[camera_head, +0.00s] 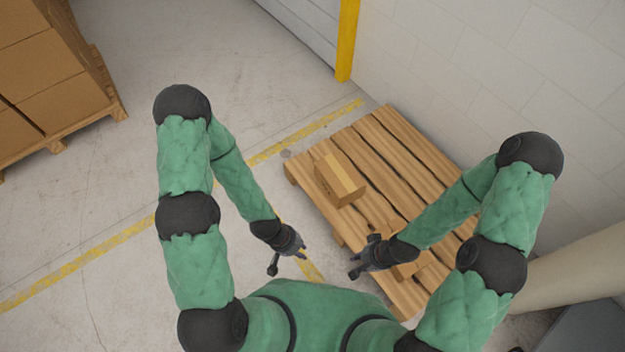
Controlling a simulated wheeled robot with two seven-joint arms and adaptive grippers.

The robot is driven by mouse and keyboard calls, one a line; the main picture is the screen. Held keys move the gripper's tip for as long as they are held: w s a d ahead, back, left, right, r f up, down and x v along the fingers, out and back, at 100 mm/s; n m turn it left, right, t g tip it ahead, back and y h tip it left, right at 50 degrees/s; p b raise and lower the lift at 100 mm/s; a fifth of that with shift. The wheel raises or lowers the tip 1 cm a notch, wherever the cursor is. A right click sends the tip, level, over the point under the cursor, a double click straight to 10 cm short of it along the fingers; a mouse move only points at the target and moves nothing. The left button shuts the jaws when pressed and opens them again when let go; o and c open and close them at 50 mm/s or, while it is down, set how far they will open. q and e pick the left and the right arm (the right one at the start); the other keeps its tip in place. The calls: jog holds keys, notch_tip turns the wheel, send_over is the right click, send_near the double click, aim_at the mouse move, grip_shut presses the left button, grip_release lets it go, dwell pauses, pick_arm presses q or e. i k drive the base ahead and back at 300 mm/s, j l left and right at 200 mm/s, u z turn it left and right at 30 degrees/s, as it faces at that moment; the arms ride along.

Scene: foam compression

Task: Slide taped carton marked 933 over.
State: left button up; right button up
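A taped carton (338,180) sits on the wooden pallet (421,153) near its left end, with a lighter tape strip along its top. A second carton (407,269) lies on the pallet's near part, mostly hidden behind my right gripper. No number is readable on either one. My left gripper (274,267) hangs over the floor to the left of the pallet, apart from both cartons. My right gripper (354,266) is at the pallet's near left edge, in front of the second carton. Both grippers are too small to tell their finger opening.
Stacked boxes (50,75) stand on another pallet at the upper left. A yellow post (346,40) and a block wall (480,60) bound the back. A yellow line (95,257) crosses the floor. The floor at the left is clear.

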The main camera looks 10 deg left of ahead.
aim_at(335, 173)
jog(key=i+j, duration=0.2)
jog(key=i+j+z, duration=0.1)
jog(key=j, duration=0.35)
jog(key=i+j, duration=0.3)
jog(key=i+j+z, duration=0.1)
jog(key=j, duration=0.25)
jog(key=i+j, duration=0.3)
jog(key=i+j+z, duration=0.15)
jog(key=j, duration=0.25)
jog(key=i+j, duration=0.2)
jog(key=j, duration=0.15)
jog(key=i+j+z, duration=0.1)
jog(key=j, duration=0.25)
jog(key=i, duration=0.05)
